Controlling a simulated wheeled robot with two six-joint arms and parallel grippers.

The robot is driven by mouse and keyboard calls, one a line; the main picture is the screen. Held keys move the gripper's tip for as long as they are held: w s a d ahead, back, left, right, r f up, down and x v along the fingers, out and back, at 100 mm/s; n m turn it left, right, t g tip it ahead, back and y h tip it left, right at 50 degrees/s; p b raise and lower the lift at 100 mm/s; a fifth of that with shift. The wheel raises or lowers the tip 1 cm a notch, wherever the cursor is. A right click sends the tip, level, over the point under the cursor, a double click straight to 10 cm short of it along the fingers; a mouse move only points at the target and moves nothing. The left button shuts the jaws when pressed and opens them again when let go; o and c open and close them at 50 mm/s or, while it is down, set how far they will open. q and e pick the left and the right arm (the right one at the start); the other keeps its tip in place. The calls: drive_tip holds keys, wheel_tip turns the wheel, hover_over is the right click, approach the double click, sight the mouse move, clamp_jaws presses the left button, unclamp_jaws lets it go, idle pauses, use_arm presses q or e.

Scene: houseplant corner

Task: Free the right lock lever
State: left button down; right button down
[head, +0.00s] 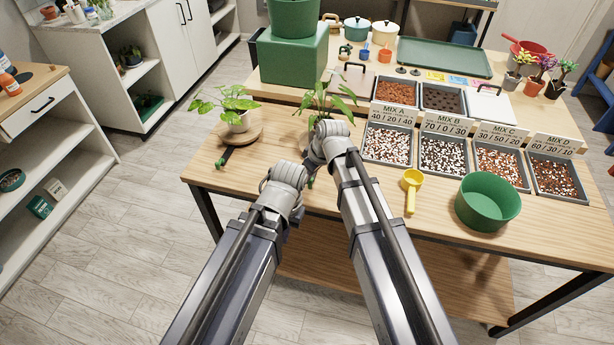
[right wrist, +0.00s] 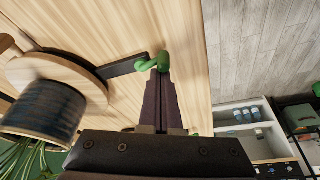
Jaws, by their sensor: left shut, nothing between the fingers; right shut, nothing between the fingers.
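Two round wooden plant stands are on the table's left part. The left stand (head: 257,137) bears a leafy potted plant (head: 236,108) and has a dark lever with a green end (head: 222,160). The right stand is mostly hidden behind my arms; its plant (head: 326,96) shows above them. A green lever end (head: 310,183) shows between my wrists. In the right wrist view, my right gripper (right wrist: 161,76) is shut, its tips at the green knob (right wrist: 153,63) of a dark lever (right wrist: 122,67) by a wooden disc (right wrist: 60,70). My left gripper (head: 297,208) is shut, near the table's front edge, partly hidden.
Labelled mix trays (head: 443,157) stand to the right. A yellow scoop (head: 411,188) and a green pot (head: 488,203) are near the front edge. A large green block (head: 293,58) stands behind the plants. The table front between scoop and arms is clear.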

drive_tip(key=n, duration=0.2)
drive_tip(key=d+n+g, duration=0.1)
drive_tip(key=n, duration=0.2)
drive_tip(key=shift+w+d+n+g+y, duration=0.1)
drive_tip(key=shift+d+n+g+y, duration=0.1)
drive_tip(key=shift+n+g+y, duration=0.15)
drive_tip(key=n, duration=0.2)
drive_tip(key=d+n+g, duration=0.1)
drive_tip(key=n, duration=0.1)
drive_tip(key=n+g, duration=0.1)
drive_tip(key=n, duration=0.1)
drive_tip(key=shift+w+d, duration=0.15)
drive_tip(key=shift+w, duration=0.1)
drive_tip(key=shift+w+a, duration=0.35)
drive_tip(key=shift+a, duration=0.4)
